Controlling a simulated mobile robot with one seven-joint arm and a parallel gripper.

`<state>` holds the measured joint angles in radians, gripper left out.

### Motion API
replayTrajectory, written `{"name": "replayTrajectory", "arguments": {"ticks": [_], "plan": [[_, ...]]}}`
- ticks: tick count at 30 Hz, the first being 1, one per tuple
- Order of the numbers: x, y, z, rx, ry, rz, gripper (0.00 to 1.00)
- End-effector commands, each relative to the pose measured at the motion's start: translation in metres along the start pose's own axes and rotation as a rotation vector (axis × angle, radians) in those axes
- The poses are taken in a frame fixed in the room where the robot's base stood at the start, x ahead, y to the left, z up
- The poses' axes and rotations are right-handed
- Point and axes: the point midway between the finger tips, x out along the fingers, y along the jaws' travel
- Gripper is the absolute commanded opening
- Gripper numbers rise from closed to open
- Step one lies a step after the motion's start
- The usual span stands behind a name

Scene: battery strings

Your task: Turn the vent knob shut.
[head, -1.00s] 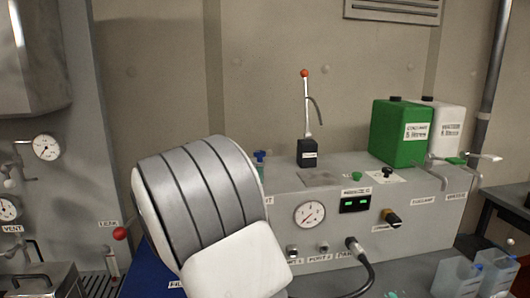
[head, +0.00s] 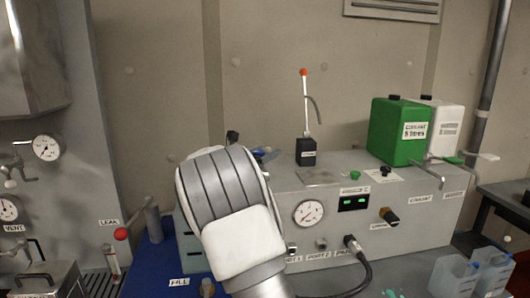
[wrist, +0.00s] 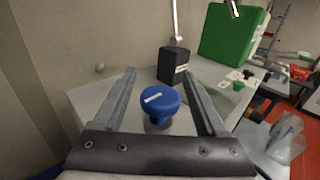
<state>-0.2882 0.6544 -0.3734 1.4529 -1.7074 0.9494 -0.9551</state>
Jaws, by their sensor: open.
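A round blue knob (wrist: 160,100) with a white bar on top stands on a short stem on the grey console (wrist: 100,100). No label for it is readable, so I cannot confirm from writing that it is the vent knob. My gripper (wrist: 159,73) is open, with one finger on each side of the knob in the wrist view. There are visible gaps, and the fingers do not grip it. In the head view a bit of blue (head: 264,154) shows beside my arm, which hides most of the gripper and knob.
A black block (head: 306,152) with an upright red-tipped lever stands behind the knob. Green (head: 398,132) and white (head: 449,128) canisters stand farther right. A gauge (head: 309,213) and a cable are on the console front. A red-ball lever (head: 121,234) is at left.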

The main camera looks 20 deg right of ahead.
Motion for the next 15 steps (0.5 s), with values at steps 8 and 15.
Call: {"name": "replayTrajectory", "arguments": {"ticks": [8, 15], "plan": [[-0.0004, -0.0001, 0.0000, 0.000, 0.000, 0.000, 0.36], [-0.0005, -0.0001, 0.0001, 0.000, 0.000, 0.000, 0.00]]}}
